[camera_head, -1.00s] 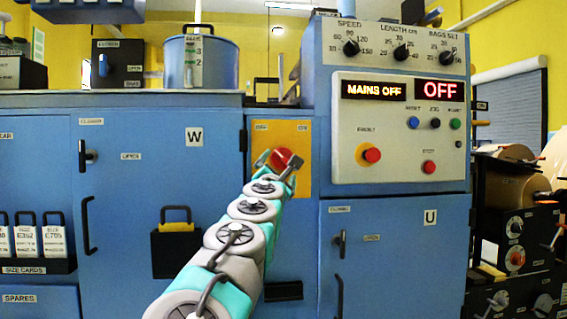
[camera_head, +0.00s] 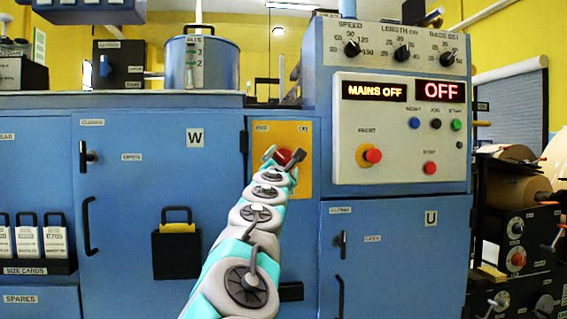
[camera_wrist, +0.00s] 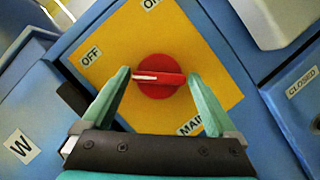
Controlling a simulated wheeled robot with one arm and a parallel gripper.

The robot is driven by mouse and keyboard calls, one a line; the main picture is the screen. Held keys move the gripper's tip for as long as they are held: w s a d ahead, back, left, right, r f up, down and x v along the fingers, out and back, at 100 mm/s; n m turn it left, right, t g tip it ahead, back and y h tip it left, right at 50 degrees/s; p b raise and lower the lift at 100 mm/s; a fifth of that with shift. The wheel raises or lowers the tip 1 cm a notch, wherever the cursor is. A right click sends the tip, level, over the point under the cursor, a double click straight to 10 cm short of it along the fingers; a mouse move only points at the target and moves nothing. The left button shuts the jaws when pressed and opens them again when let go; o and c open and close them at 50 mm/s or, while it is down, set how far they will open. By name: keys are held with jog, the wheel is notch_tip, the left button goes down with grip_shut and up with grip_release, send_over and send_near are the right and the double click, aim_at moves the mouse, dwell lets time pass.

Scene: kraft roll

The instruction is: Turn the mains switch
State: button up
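The mains switch is a red rotary knob (camera_wrist: 158,76) with a white pointer line, on a yellow plate (camera_wrist: 205,60) marked OFF, ON and MAINS. In the wrist view the pointer lies toward the OFF side. In the head view the red knob (camera_head: 284,156) is partly hidden by my gripper (camera_head: 283,157). My gripper (camera_wrist: 158,78) is open, with one finger on each side of the knob. A narrow gap shows on at least the right side; contact on the left is hard to tell. The display (camera_head: 374,91) reads MAINS OFF.
The control panel (camera_head: 345,135) with buttons and dials is to the right of the yellow plate. Blue cabinet doors marked W (camera_head: 160,140) and U (camera_head: 385,265) flank the switch.

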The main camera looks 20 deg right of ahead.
jog(key=c, duration=1.1)
jog(key=shift+o, duration=0.2)
jog(key=shift+m+p, duration=0.3)
jog(key=m, duration=0.1)
jog(key=m+g+p, duration=0.1)
jog(key=m+p, duration=0.1)
jog(key=shift+w+a+r+g+h, duration=0.1)
jog(key=shift+a+r+g+h, duration=0.1)
jog(key=shift+r+g+h, duration=0.1)
jog(key=m+g+p, duration=0.1)
jog(key=m, duration=0.2)
jog(key=m+g+p, duration=0.1)
jog(key=m+p, duration=0.1)
jog(key=m, duration=0.1)
jog(key=shift+m+y, duration=0.3)
jog(key=shift+y, duration=0.1)
jog(key=m+y, duration=0.1)
jog(key=m, duration=0.1)
jog(key=m+g+p, duration=0.1)
jog(key=m, duration=0.1)
jog(key=shift+d+r+g+y, duration=0.1)
jog(key=shift+g+y, duration=0.2)
jog(key=shift+y, duration=0.1)
jog(key=shift+d+m+y, duration=0.1)
jog(key=shift+m+y, duration=0.5)
jog(key=shift+m, duration=0.8)
